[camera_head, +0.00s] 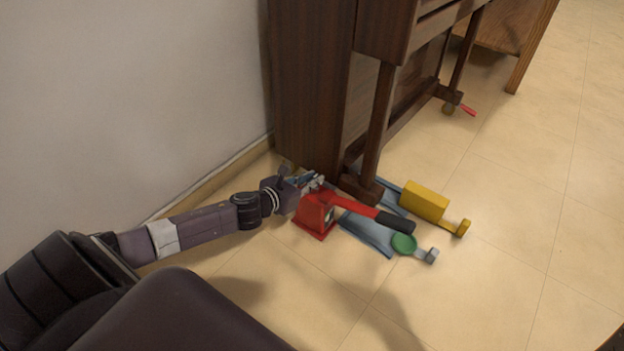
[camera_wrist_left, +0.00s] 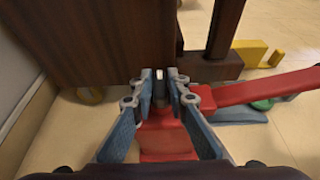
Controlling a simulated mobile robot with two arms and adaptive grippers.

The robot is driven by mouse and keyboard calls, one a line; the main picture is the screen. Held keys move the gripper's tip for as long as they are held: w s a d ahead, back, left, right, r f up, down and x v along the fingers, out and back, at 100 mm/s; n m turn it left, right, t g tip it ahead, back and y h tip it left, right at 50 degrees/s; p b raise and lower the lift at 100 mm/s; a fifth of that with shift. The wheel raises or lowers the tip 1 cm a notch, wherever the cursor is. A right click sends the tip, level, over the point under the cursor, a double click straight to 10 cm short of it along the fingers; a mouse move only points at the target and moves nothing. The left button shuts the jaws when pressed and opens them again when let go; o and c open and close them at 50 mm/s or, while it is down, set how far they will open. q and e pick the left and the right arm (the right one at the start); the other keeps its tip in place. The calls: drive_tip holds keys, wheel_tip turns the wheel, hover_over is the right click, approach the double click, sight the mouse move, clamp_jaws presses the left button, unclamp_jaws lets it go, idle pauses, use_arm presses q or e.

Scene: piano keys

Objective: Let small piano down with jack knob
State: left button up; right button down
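The small piano (camera_head: 312,85) is a dark brown wooden upright against the wall; its dark side also fills the upper left of the left wrist view (camera_wrist_left: 90,40). A red jack (camera_head: 314,217) with a red lever and black handle (camera_head: 396,221) stands on the floor by its near corner. My left gripper (camera_head: 316,182) is at the top of the jack, beside the piano. In the left wrist view its fingertips (camera_wrist_left: 160,84) are close together, either side of a small pale metallic piece, perhaps the jack knob (camera_wrist_left: 158,74). Whether they touch it is unclear. My right gripper is out of view.
Blue-grey dolly plates (camera_head: 368,234) lie by the piano's front leg (camera_head: 378,130), with a yellow block (camera_head: 425,201) and a green disc (camera_head: 404,243). A wooden furniture piece (camera_head: 520,65) stands behind. The tiled floor at right is clear.

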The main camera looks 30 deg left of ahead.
use_arm(q)
clamp_jaws()
